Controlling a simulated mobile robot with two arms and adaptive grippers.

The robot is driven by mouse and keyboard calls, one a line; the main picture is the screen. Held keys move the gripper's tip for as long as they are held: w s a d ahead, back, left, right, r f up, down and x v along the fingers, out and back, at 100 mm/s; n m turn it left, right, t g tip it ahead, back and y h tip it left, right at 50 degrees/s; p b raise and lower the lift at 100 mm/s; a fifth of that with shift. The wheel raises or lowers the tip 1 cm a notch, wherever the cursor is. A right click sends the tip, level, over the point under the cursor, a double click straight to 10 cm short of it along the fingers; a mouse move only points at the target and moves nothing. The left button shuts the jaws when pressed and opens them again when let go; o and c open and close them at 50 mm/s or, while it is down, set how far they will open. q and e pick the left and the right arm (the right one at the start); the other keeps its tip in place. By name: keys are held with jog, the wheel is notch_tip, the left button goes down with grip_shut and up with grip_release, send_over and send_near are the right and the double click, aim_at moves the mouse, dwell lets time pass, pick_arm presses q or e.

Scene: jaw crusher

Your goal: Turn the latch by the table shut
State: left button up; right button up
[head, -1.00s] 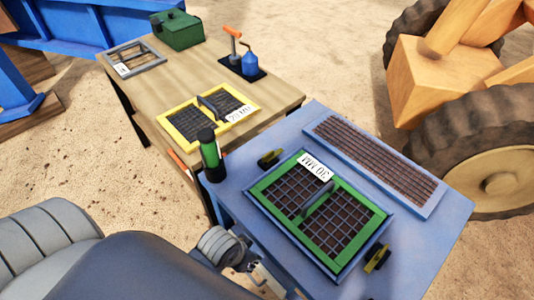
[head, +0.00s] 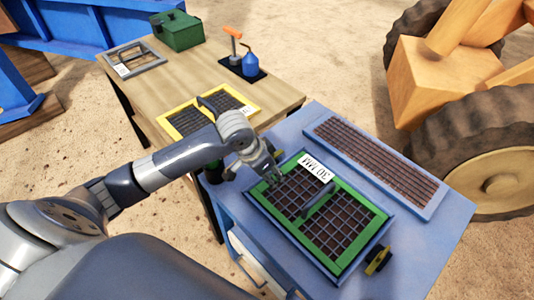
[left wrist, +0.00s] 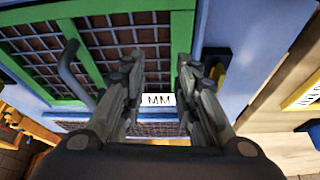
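A green-framed screen (head: 336,232) labelled 30 MM, with a dark handle, lies in a blue frame on the blue table (head: 424,240). The black-and-yellow latch (left wrist: 218,72) by the wooden table (head: 190,68) shows in the left wrist view, just right of my right-hand finger. My right gripper is not in view.
A second latch (head: 378,260) sits at the screen's opposite side. A brown mesh panel (head: 375,160) lies behind the screen. The wooden table holds a yellow-framed screen (head: 246,99), a grey frame (head: 135,60), a green box (head: 178,30) and a blue can (head: 250,65).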

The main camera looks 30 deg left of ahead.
pick_arm(q)
jog(key=n, duration=0.2)
send_near(273, 155)
jog(key=shift+y, duration=0.3)
jog(key=x, duration=0.5)
jog(key=s+x, duration=0.1)
jog(key=x, duration=0.1)
jog(key=shift+a+f+p, duration=0.15)
jog(key=shift+f+p, duration=0.15)
jog(key=shift+f, duration=0.2)
grip_shut()
